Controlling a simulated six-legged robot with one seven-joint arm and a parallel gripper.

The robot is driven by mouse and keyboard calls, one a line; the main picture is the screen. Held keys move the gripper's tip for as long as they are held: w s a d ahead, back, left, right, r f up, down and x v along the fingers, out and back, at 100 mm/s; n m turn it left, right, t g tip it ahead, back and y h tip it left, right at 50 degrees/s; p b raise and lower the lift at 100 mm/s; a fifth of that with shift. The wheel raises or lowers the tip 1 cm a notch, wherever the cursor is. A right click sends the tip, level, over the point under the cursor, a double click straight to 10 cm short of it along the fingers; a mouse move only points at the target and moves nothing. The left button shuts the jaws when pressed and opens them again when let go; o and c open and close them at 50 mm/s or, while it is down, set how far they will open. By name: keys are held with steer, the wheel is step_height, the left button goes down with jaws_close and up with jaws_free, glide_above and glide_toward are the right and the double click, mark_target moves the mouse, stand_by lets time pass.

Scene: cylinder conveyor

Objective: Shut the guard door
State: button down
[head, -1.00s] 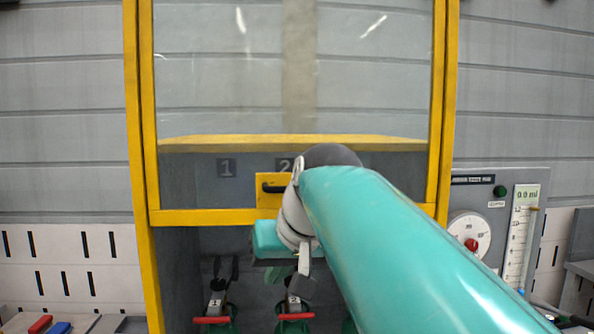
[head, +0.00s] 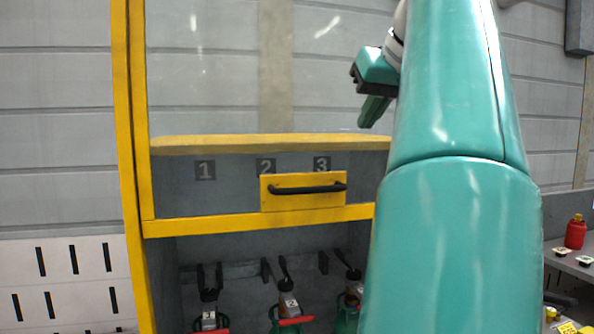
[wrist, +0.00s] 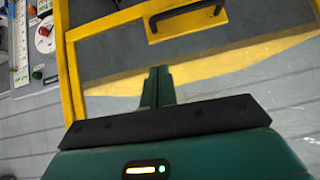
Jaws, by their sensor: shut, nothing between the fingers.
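The guard door is a clear panel in a yellow frame (head: 262,226), with a black bar handle (head: 307,189) on a yellow plate. In the head view its lower edge is raised, and there is an open gap beneath it. My gripper (head: 372,112) is up and to the right of the handle, in front of the clear panel. It is shut and empty. The wrist view shows the shut fingers (wrist: 157,83) pointing towards the door, with the handle (wrist: 187,20) beyond their tips and apart from them. My arm hides the right side of the door frame.
Several clamp fixtures with red levers (head: 291,321) stand in the gap below the door. Number plates 1, 2 and 3 show behind the panel. A red bottle (head: 576,232) stands on a bench at the right. A slotted white panel (head: 65,280) is at the lower left.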

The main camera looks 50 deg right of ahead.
glide_toward(340, 183)
steer(key=w+d, duration=0.2)
steer(key=w, duration=0.1)
step_height(340, 183, down, 3)
steer(key=shift+w+a+r, duration=0.1)
steer(key=shift+w, duration=0.05)
steer(key=shift+w+f, duration=0.15)
steer(key=shift+f, duration=0.3)
steer(key=shift+f, duration=0.15)
